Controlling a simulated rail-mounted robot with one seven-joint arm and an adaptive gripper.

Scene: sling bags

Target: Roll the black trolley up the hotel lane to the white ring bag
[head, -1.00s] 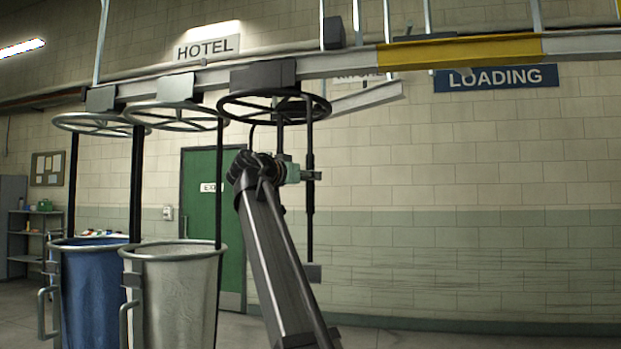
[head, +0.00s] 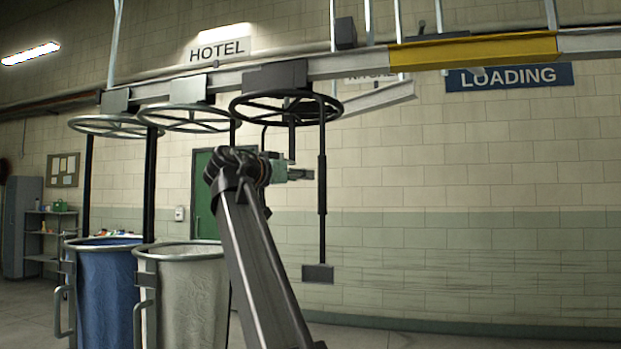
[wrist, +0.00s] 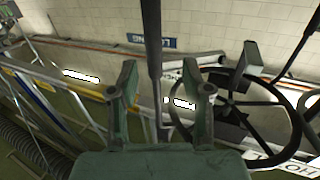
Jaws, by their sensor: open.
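The black trolley has a grey block on the rail, a black ring (head: 285,107) and a long black rod (head: 322,190) with a grey box at its foot. It hangs right of the cream-white bag (head: 188,300), whose pale grey ring (head: 190,118) is close to the black ring. My gripper (head: 310,174) is open and empty, its tips just left of the rod in the head view. In the wrist view, the rod (wrist: 154,60) runs between the two open fingers (wrist: 165,92) in the picture; neither finger is seen gripping it. The black ring (wrist: 240,105) is at right.
A blue bag (head: 108,300) hangs left of the white one. A yellow rail section (head: 475,50) lies right of the trolley. The wall side at right looks free.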

